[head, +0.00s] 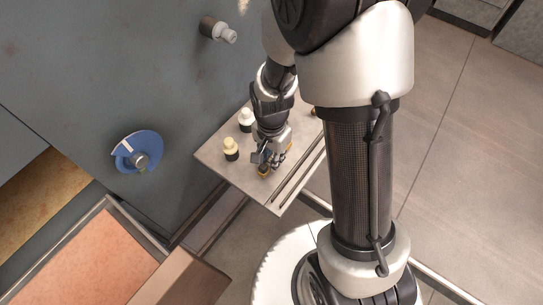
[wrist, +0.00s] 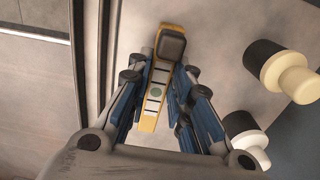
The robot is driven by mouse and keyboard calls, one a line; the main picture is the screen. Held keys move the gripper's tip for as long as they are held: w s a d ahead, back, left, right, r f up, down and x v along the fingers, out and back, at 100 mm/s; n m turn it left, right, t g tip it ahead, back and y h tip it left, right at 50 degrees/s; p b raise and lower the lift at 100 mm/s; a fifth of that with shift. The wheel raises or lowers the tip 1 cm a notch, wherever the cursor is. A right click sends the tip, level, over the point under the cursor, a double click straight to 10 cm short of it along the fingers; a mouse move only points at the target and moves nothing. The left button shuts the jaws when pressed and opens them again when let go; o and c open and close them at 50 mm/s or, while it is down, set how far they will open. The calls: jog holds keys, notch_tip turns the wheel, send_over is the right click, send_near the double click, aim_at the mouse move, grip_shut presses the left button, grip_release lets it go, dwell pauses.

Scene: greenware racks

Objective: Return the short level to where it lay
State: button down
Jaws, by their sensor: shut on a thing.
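In the head view my gripper (head: 268,157) points down over a pale shelf (head: 213,156), and only a dark and yellow end of the level (head: 263,171) shows past the fingers. I cannot tell whether the level touches the shelf.
Two cream-and-black knob-like pieces stand on the shelf left of my gripper, one nearer (head: 231,149) and one farther (head: 246,119). A slotted rail (head: 298,172) runs along the shelf's right side.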

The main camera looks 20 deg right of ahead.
jog(key=shift+f+b, duration=0.5)
jog(key=shift+f, duration=0.1)
jog(key=c, duration=1.4)
grip_release()
jog(key=shift+o, duration=0.2)
jog(key=shift+r, duration=0.15)
notch_tip(320, 180, up, 12)
